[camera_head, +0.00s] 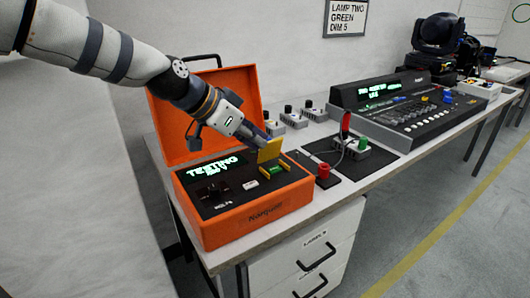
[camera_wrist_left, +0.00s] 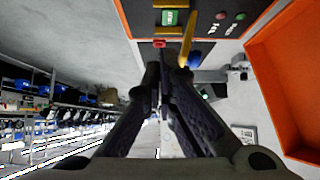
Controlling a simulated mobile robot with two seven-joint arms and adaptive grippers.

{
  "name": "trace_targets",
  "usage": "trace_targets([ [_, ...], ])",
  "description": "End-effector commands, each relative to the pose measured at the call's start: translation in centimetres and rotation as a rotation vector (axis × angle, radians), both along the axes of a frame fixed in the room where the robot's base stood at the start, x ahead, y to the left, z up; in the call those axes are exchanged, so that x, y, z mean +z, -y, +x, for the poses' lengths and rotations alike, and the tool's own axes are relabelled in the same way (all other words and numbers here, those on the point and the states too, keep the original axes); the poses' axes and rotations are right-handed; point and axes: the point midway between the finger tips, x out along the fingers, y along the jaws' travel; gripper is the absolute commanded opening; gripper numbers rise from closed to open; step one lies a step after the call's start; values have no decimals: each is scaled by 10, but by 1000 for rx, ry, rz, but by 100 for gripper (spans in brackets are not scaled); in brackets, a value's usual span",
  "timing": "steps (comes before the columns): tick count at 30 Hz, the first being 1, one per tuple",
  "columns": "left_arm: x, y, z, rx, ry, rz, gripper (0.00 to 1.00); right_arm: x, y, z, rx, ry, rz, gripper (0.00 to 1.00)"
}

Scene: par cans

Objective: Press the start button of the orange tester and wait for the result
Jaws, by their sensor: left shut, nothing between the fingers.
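The orange tester (camera_head: 258,222) stands on the table with its lid (camera_head: 245,85) open. Its display (camera_head: 215,165) glows green and reads "TESTING", with a second line too small to read surely. A yellow flap (camera_head: 270,150) stands raised at the panel's back right, beside a green part between yellow pieces. My left gripper (camera_head: 262,142) is shut and empty, its tips close to the flap. In the left wrist view the shut fingers (camera_wrist_left: 163,68) point at the panel edge, near a small red piece (camera_wrist_left: 159,43) and the yellow flap (camera_wrist_left: 186,42). I cannot tell contact. My right gripper is not in view.
Several small grey units stand behind. A wall sign (camera_head: 345,18) reads "LAMP TWO GREEN DIM 5".

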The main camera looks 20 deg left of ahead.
Motion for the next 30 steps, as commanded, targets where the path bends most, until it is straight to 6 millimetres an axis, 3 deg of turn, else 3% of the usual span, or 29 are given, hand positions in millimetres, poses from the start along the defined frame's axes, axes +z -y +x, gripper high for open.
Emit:
trace_targets([
  [1, 10, -4, -4, 1, 8, -1, 0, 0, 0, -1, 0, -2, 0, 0],
  [9, 29, -18, -23, 1, 0, -1, 0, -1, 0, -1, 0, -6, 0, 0],
  [30, 31, -19, -23, 1, 2, -1, 0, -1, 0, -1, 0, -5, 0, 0],
])
